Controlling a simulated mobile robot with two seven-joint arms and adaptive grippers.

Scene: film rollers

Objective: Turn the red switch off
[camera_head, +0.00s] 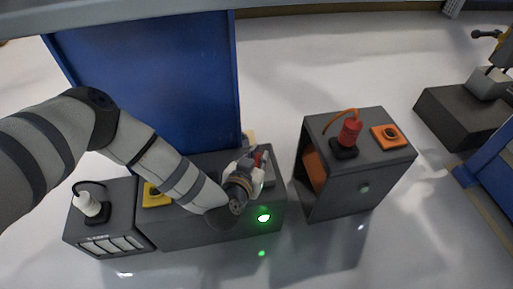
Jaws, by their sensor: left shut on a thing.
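My left gripper (257,165) reaches over the middle grey box (205,233), with its arm coming in from the left. It is shut on a small red part, which looks like the red switch (264,157); the fingers and wrist hide most of it. A bright green light (264,217) glows on the front of the middle box. My right gripper is not in view.
A grey box (385,155) at the right carries a red cylinder (349,132) with an orange cord and an orange square piece (389,136). A white cylinder (87,203) stands on the left box. A blue panel (150,75) rises behind. Open floor lies between the middle and right boxes.

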